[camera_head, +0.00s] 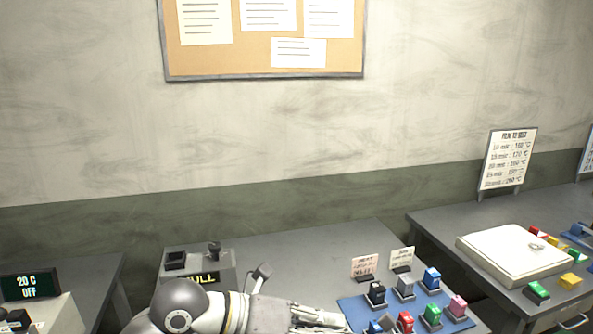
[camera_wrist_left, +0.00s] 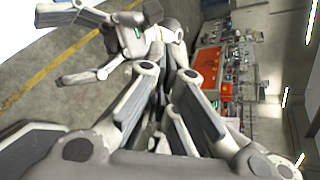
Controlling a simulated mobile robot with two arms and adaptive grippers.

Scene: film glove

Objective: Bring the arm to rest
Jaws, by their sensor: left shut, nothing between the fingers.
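My left arm comes in along the bottom of the head view. Its gripper (camera_head: 322,318) is shut and empty, pointing right, in front of the left edge of a blue mat (camera_head: 352,312). In the left wrist view the fingers of my left gripper (camera_wrist_left: 160,88) lie close together with nothing between them. Grey and white jointed links show at the top left of that view. They may be my right arm, but I cannot tell its jaw state. The head view does not show my right gripper.
Several coloured blocks, such as a black one (camera_head: 375,295) and a pink one (camera_head: 457,306), stand on the mat beside the gripper. A grey box (camera_head: 190,268) stands behind my arm. A white slab (camera_head: 513,254) lies on the right table. The grey table behind the mat is partly clear.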

